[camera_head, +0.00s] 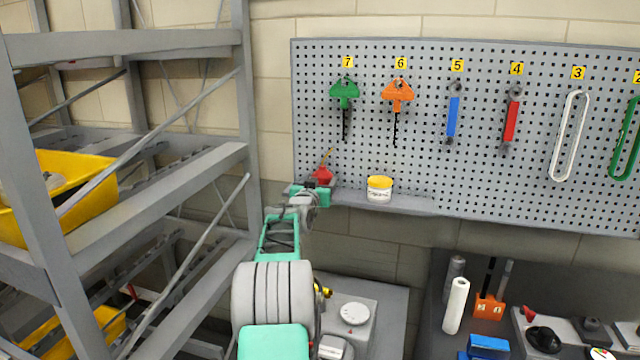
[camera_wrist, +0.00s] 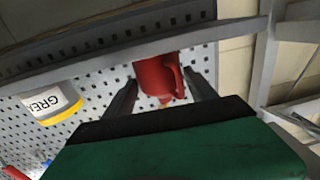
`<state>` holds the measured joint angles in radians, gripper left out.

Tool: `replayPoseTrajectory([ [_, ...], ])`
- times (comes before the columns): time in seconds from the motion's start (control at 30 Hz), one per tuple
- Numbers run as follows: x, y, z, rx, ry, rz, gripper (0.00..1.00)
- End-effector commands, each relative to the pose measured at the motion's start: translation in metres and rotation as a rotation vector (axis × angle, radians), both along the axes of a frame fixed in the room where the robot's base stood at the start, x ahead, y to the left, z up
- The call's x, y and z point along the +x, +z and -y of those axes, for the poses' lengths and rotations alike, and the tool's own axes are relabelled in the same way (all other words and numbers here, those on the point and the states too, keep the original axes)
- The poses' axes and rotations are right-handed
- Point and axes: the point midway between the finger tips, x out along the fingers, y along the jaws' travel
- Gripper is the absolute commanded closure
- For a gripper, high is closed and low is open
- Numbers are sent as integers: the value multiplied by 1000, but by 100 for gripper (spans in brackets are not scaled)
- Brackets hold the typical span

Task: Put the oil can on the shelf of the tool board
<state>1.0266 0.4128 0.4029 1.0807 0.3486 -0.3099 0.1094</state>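The red oil can (camera_head: 322,176) with a thin spout is at the left end of the tool board's grey shelf (camera_head: 410,204). It also shows in the wrist view (camera_wrist: 155,78), upside down, with its base at the shelf edge; firm contact with the shelf cannot be made out. My gripper (camera_head: 318,188) is right in front of the can. In the wrist view my two dark fingers (camera_wrist: 161,75) stand apart on either side of it, with a small gap showing on the handle side. The spout is mostly hidden there.
A white tub with a yellow lid (camera_head: 379,189) stands on the shelf right of the can. Tools hang on the pegboard (camera_head: 420,120) above. A grey rack (camera_head: 150,200) with yellow bins stands close on the left. The shelf's right part is clear.

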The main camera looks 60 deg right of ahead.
Motion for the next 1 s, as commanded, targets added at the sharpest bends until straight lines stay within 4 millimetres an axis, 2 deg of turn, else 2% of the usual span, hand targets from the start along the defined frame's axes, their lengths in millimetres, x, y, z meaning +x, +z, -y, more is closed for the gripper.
replayPoseTrajectory([
  [0.03,0,0,0,0,0,0,30],
  [0.2,0,-1,0,1,0,0,16],
  [0.53,-1,-3,-4,4,0,-2,15],
  [0.67,-5,-3,-22,1,0,-1,15],
  [0.9,-14,-4,-64,2,1,0,15],
  [1.0,-14,-2,-75,4,3,-1,15],
])
